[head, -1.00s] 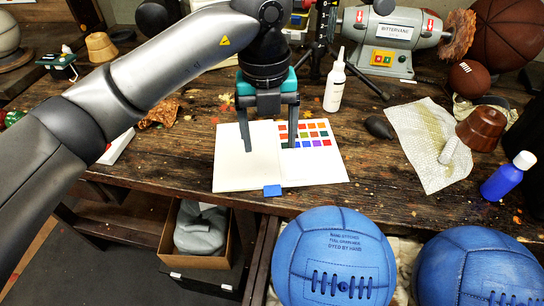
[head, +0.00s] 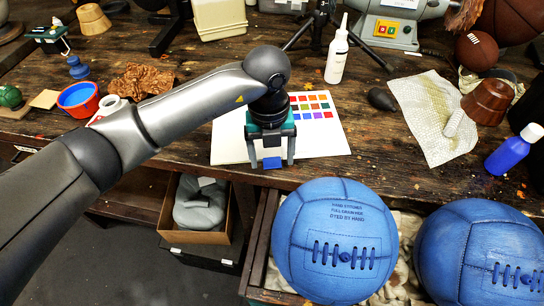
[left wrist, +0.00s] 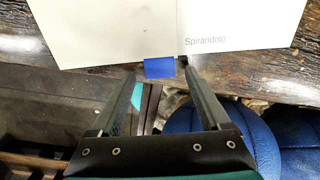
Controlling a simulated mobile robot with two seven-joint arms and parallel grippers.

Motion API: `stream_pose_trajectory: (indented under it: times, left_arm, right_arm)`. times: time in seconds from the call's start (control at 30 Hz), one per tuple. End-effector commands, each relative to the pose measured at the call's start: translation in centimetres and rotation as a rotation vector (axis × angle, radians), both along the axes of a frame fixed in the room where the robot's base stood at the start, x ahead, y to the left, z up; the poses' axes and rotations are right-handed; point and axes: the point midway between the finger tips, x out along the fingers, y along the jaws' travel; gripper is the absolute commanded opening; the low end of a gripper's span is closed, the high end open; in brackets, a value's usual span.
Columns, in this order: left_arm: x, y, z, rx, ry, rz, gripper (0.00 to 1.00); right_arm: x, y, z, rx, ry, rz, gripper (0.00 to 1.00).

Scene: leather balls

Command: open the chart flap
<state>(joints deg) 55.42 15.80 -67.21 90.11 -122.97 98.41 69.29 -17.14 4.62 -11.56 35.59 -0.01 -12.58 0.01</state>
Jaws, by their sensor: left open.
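The white chart (head: 325,145) lies flat on the workbench, with rows of coloured squares showing on its right part. A cream flap (head: 228,143) lies over its left part, and it also shows in the left wrist view (left wrist: 100,30). A blue tab (head: 272,163) sticks out from the flap's near edge; it shows in the left wrist view (left wrist: 160,68) too. My left gripper (head: 270,163) is open, its fingers on either side of the tab with gaps. The arm hides part of the chart. My right gripper is not in view.
Two blue leather balls (head: 335,240) sit in front of the bench. A white bottle (head: 337,55) and tripod stand behind the chart. A stained cloth (head: 430,125) and blue bottle (head: 512,148) lie to the right; a blue-and-orange pot (head: 78,98) stands left.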

Motion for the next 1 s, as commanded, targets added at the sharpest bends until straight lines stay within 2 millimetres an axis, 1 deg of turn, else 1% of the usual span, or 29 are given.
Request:
stream_pose_trajectory:
  times: [0.1,0.33,1.0]
  left_arm:
    - [-0.02,-0.03,-0.41,0.0,0.0,-0.001,0.8]
    - [0.0,-0.02,-0.4,0.0,-0.001,-0.001,0.8]
    - [0.03,0.01,-0.36,0.001,-0.001,0.0,0.05]
  right_arm:
    - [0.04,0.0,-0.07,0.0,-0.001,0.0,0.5]
    - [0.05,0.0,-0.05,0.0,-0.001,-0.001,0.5]
    - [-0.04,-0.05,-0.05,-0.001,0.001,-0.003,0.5]
